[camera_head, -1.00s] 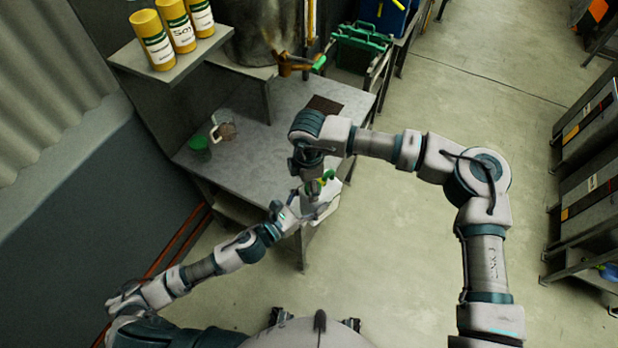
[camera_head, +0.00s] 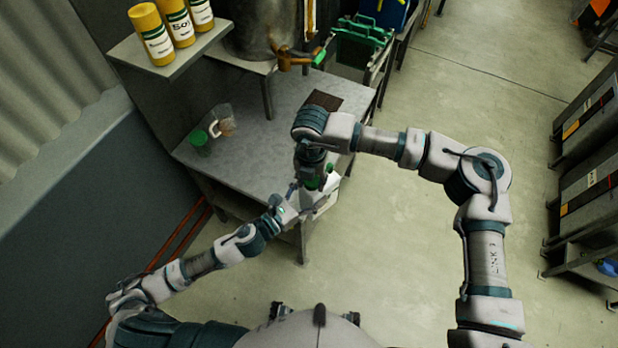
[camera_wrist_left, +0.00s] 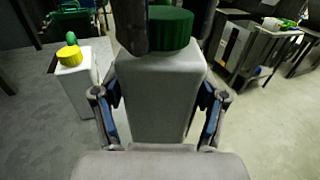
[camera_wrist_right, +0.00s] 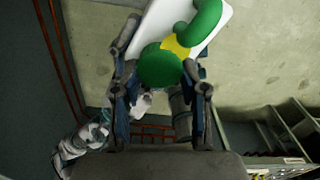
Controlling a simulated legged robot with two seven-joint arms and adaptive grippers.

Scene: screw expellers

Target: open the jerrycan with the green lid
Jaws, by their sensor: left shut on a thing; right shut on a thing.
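The white jerrycan with a green lid stands upright in the left wrist view, its body (camera_wrist_left: 158,95) between the fingers of my left gripper (camera_wrist_left: 158,108), which is shut on it. Its green lid (camera_wrist_left: 170,30) sits at the top of the can; a dark finger of my right gripper partly covers it. In the right wrist view the round green lid (camera_wrist_right: 160,68) lies between the fingertips of my right gripper (camera_wrist_right: 160,85), shut on it. In the head view both grippers meet at the table's front corner, mostly hiding the can. I cannot tell if the lid is loosened.
A white jerrycan with a yellow lid (camera_wrist_left: 70,55) stands close by on the left in the left wrist view. On the table (camera_head: 250,160) are a green cup (camera_head: 198,138) and a clear jug (camera_head: 222,120). A shelf (camera_head: 165,55) holds yellow canisters.

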